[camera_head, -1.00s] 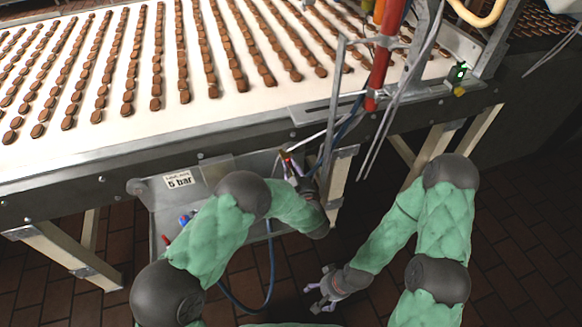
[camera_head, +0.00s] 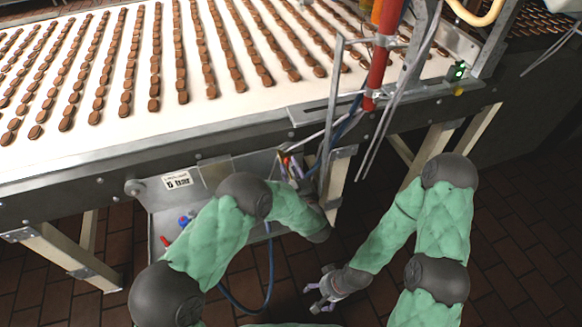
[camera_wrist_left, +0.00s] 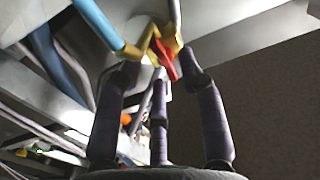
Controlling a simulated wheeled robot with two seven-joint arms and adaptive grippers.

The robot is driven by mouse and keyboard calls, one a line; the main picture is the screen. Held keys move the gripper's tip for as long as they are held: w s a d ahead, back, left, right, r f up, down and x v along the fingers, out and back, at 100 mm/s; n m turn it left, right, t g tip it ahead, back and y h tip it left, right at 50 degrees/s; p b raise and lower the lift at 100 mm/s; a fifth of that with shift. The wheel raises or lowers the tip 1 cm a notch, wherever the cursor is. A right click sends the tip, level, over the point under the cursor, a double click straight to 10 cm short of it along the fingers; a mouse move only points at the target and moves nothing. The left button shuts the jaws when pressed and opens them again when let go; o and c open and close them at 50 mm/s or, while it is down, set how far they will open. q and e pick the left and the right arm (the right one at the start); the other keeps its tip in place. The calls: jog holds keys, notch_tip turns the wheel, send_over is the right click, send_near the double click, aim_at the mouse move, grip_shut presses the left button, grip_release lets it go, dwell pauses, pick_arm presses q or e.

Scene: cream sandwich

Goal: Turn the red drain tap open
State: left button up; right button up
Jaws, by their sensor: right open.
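The red drain tap (camera_wrist_left: 166,65) is a small red lever on a brass fitting (camera_wrist_left: 150,45), at the upper middle of the left wrist view. In the head view the fitting is a tiny spot beside my left gripper (camera_head: 289,168), under the conveyor edge. My left gripper (camera_wrist_left: 162,75) is open, its purple fingers spread apart on both sides of the lever. I cannot tell whether a finger touches it. My right gripper (camera_head: 322,291) is open and empty, low over the floor.
A conveyor (camera_head: 225,105) with rows of brown biscuits runs above. A metal panel (camera_head: 155,212) below it carries a pressure label, a blue knob (camera_head: 184,220) and another red handle (camera_head: 165,241). A blue hose (camera_head: 271,265) hangs down. A frame leg (camera_head: 336,180) stands right of my left gripper.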

pick_arm(q)
jog(key=v, duration=0.6)
jog(key=shift+s, duration=0.25)
